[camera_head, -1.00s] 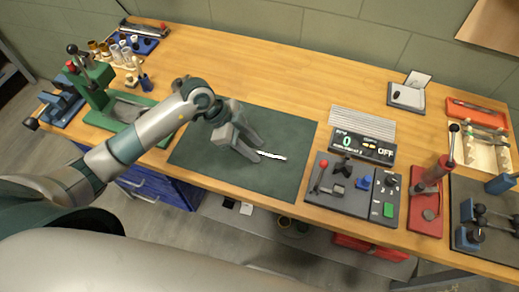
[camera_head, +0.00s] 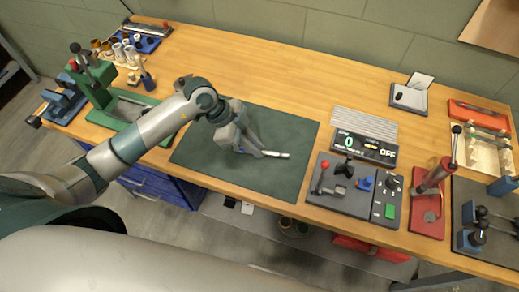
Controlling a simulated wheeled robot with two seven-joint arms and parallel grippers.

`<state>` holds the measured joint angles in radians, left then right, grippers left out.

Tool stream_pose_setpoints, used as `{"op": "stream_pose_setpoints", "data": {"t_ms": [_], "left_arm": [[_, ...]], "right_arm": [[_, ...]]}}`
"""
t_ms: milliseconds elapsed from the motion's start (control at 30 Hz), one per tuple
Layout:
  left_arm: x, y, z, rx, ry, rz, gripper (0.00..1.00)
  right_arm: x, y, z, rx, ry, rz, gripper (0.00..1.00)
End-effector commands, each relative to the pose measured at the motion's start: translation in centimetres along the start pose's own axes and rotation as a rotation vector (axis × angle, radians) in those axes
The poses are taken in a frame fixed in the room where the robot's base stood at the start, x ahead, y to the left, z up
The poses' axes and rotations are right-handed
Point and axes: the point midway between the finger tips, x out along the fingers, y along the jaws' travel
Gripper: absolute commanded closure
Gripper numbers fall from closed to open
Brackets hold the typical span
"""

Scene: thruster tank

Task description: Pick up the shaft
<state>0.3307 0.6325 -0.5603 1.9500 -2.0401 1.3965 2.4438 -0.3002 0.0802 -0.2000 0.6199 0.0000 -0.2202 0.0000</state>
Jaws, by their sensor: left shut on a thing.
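The shaft (camera_head: 277,155) is a thin, light silvery rod over the dark green mat (camera_head: 285,185). My left gripper (camera_head: 261,154) comes in from the left and is shut on the shaft's left end. The shaft's right part sticks out past the fingertips. Its left end is hidden by the fingers. I cannot tell whether the shaft touches the mat or is just above it. My right gripper is not in view.
To the right stand a grey control panel (camera_head: 330,202) with a red-knobbed lever, a display box (camera_head: 364,146) reading 0 and OFF, and a red lever press (camera_head: 430,205). A green press (camera_head: 103,95) stands left. The mat's right part is clear.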

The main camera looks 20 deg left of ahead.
Motion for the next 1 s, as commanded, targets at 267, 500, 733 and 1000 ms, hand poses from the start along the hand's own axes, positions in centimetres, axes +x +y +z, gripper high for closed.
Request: {"op": "stream_pose_setpoints", "data": {"t_ms": [267, 500, 733, 1000], "left_arm": [[-1.0, -0.1, -0.7, 0.002, 0.003, -0.002, 1.0], [-3.9, -0.1, -2.6, 0.005, 0.002, -0.004, 1.0], [-7.0, -0.1, -4.5, 0.003, 0.002, -0.004, 1.0], [-8.4, 0.0, -5.4, 0.001, 0.001, 0.0, 1.0]], "right_arm": [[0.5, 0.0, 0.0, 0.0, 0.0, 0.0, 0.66], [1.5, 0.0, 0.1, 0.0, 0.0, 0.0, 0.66], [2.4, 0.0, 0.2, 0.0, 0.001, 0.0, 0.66], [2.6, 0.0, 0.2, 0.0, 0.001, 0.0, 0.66]]}}
